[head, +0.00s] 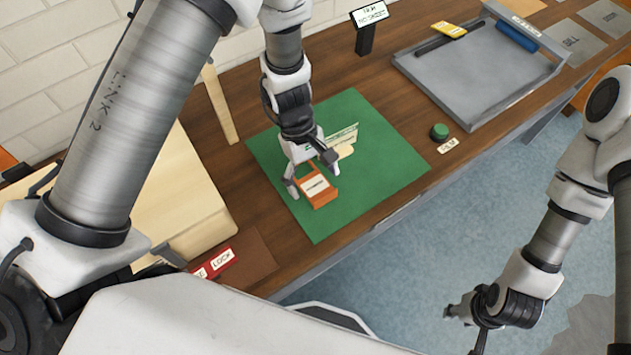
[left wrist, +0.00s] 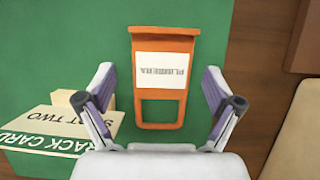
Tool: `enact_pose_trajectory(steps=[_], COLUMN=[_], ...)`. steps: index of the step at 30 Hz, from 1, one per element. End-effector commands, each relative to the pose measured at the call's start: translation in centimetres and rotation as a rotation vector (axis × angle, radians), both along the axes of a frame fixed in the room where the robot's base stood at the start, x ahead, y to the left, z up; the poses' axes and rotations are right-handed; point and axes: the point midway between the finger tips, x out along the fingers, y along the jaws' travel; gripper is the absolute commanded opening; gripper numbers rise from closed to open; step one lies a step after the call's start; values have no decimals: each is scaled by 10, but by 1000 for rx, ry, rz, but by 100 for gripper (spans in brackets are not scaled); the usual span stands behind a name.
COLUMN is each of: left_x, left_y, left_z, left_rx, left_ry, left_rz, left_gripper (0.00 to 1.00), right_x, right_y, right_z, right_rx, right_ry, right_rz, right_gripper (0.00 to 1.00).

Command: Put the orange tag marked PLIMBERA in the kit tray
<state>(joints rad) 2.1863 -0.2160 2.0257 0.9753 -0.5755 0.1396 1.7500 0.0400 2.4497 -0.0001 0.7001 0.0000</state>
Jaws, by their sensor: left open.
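The orange tag (head: 322,197) lies on the green mat (head: 375,165), below my left gripper (head: 312,177). In the left wrist view the tag (left wrist: 165,48) has a white label reading PLIMBERA, upside down, and a rectangular opening at its lower end. My left gripper (left wrist: 158,80) is open, with one finger on each side of the tag and green mat showing between each finger and it. A grey tray (head: 480,72), apparently the kit tray, stands at the back right. My right gripper (head: 465,311) hangs over the floor at lower right; its jaws are unclear.
A cream block with a card (left wrist: 65,130) stands close beside the left gripper. A yellow tag (head: 449,29) and a blue bar (head: 517,35) are at the tray. A green button (head: 439,131) sits between mat and tray. A small sign (head: 369,14) stands behind.

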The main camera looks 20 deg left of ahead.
Motion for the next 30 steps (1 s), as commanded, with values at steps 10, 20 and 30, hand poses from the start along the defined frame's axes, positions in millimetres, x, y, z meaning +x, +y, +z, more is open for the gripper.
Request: enact_pose_trajectory(steps=[10, 20, 30], left_x=[0, 1, 2], left_y=[0, 0, 0], left_z=[0, 5, 64], left_rx=[0, 0, 0], left_ry=[0, -3, -5], left_rz=[0, 0, 0], left_gripper=[32, 27, 27], right_x=[0, 0, 0], right_y=[0, 0, 0], right_z=[0, -1, -3], right_rx=[0, 0, 0], right_ry=[1, 0, 0], right_rz=[0, 0, 0], right_gripper=[40, 40, 40])
